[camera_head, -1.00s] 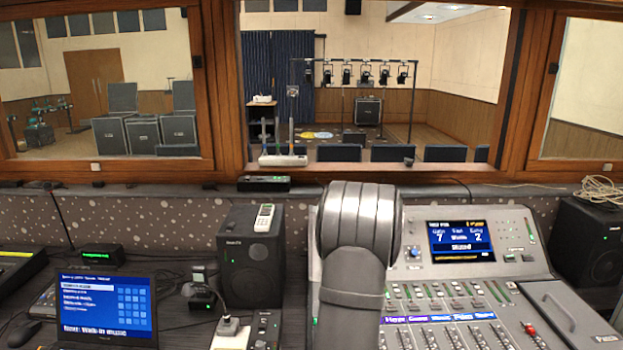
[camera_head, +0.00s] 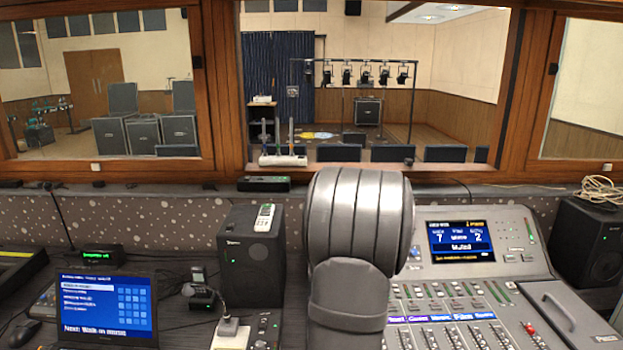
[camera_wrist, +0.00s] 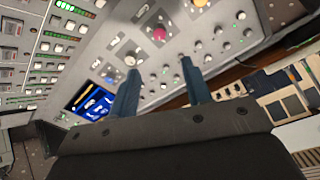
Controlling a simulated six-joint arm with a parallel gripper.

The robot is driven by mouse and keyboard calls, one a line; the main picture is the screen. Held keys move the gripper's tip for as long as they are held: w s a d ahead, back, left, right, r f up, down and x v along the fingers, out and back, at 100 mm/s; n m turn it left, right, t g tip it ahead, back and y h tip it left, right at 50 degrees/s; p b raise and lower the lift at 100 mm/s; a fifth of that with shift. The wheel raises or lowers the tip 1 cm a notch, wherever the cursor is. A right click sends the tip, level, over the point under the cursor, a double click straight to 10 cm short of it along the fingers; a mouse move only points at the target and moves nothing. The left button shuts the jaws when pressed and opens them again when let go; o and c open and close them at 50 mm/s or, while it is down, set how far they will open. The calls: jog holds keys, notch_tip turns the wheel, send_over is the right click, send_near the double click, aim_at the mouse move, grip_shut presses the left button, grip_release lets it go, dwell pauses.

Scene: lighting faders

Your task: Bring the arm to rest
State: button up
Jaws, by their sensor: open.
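My gripper (camera_wrist: 160,85) shows in the wrist view with its two blue-grey fingers apart and nothing between them. It is above the mixing console, which lies tilted in that view with its knobs, lit meters and blue screen (camera_wrist: 92,101). In the head view my arm stands in front of the left part of the lighting console (camera_head: 510,275) and hides that part. The console's screen (camera_head: 461,241) and its row of faders (camera_head: 460,335) show to the right of my arm. My gripper itself is hidden in the head view.
A laptop (camera_head: 106,305) stands at the left, with a black speaker (camera_head: 250,258) beside my arm. Another speaker (camera_head: 588,240) stands at the far right. Wooden window frames and a wall close off the back.

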jog(key=x, duration=1.3)
jog(key=shift+w+d+f, duration=0.1)
jog(key=shift+w+f, duration=0.1)
jog(key=shift+f, duration=0.15)
jog(key=shift+r+n, duration=0.1)
jog(key=shift+n, duration=1.4)
jog(key=shift+s+r, duration=0.1)
jog(key=shift+s, duration=0.05)
jog(key=v, duration=1.6)
jog(key=shift+s, duration=0.25)
jog(key=x, duration=1.6)
jog(key=shift+w, duration=0.35)
